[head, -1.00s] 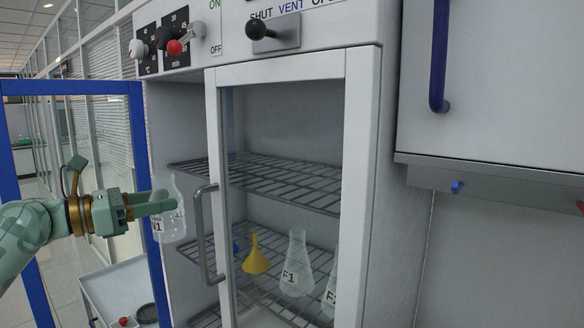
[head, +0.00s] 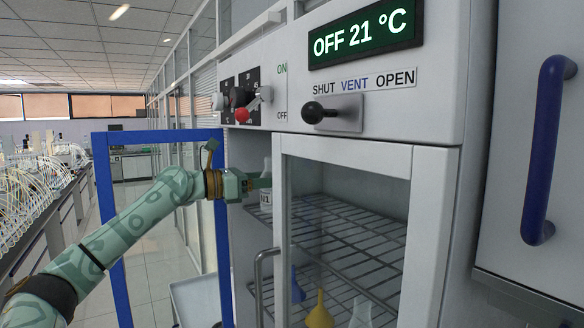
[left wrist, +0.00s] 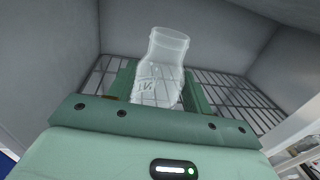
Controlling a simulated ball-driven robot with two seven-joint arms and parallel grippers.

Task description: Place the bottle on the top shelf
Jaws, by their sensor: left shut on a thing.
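My left gripper (head: 256,184) reaches into the opening of the white cabinet from its left side. It is shut on a clear bottle (head: 266,200) with a dark marking, held upright or nearly so. In the left wrist view the clear bottle (left wrist: 165,62) stands between the fingers, with the wire rack behind and below it. The top shelf (head: 345,232) is a wire rack inside the cabinet; the bottle is at its left end, near its height. I cannot tell whether the bottle touches the rack. My right gripper is not in view.
A glass door (head: 350,150) with a metal handle (head: 262,285) stands in front of the cabinet's right part. A yellow funnel (head: 320,312) and a flask (head: 360,315) are on the lower shelf. The top shelf looks empty. A blue frame (head: 104,220) stands left.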

